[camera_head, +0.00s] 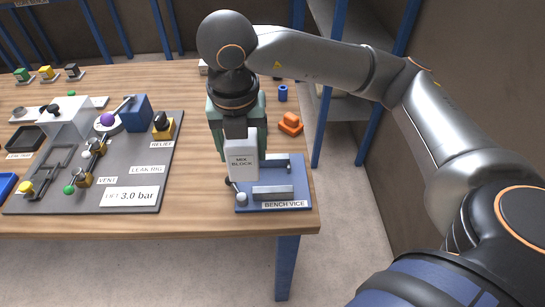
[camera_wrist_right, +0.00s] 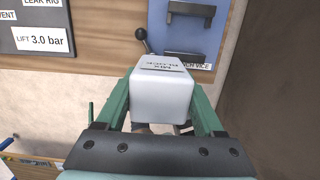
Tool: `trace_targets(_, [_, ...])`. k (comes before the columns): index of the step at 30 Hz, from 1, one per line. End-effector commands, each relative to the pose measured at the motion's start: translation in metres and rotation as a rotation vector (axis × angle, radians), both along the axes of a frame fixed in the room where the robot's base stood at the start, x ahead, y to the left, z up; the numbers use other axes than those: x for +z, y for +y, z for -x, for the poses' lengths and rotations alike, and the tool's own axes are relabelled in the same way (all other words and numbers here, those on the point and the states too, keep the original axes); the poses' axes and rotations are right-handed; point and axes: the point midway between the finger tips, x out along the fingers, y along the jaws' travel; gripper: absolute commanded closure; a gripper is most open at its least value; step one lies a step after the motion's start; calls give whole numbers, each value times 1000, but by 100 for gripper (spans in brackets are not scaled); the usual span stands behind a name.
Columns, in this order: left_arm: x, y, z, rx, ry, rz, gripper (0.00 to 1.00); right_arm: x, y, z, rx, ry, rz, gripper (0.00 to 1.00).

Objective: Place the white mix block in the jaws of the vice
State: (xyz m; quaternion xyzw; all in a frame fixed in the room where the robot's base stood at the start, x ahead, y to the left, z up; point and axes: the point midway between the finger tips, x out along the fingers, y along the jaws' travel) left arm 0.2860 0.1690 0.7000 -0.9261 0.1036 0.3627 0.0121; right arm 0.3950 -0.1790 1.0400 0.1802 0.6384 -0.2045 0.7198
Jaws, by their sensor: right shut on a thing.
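The white mix block (camera_head: 243,161), labelled "MIX BLOCK", is upright in my right gripper (camera_head: 238,130), whose green fingers are shut on its sides. In the right wrist view the block (camera_wrist_right: 161,98) fills the space between the fingers. The bench vice (camera_head: 298,186) is a blue plate with two grey jaws and a ball-ended handle at the table's front right corner. The block appears over the vice's left part and hides some of it. Whether they touch I cannot tell. In the right wrist view the vice jaws (camera_wrist_right: 189,30) show beyond the block, with an open gap between them. My left gripper is out of view.
The leak rig board (camera_head: 120,175) with valves, knobs and a "LIFT 3.0 bar" sign lies left of the vice. An orange part (camera_head: 290,123) and a small blue cylinder (camera_head: 283,93) stand behind the vice. The table's front edge (camera_head: 200,234) is close to the vice.

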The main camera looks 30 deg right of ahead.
Motion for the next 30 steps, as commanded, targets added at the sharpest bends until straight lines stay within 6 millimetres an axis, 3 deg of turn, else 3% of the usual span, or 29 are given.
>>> trace_targets(4, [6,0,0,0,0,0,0,-15,-38,-11,-9,2,3,94])
trace_targets(10, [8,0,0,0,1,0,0,-52,-63,-20,-2,2,2,94])
trace_targets(19, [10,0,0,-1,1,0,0,-76,-82,-26,-2,2,2,94])
trace_targets(24, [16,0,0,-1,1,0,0,-99,-80,-26,2,2,1,94])
trace_targets(30, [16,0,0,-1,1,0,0,-105,-79,-26,1,-1,0,94])
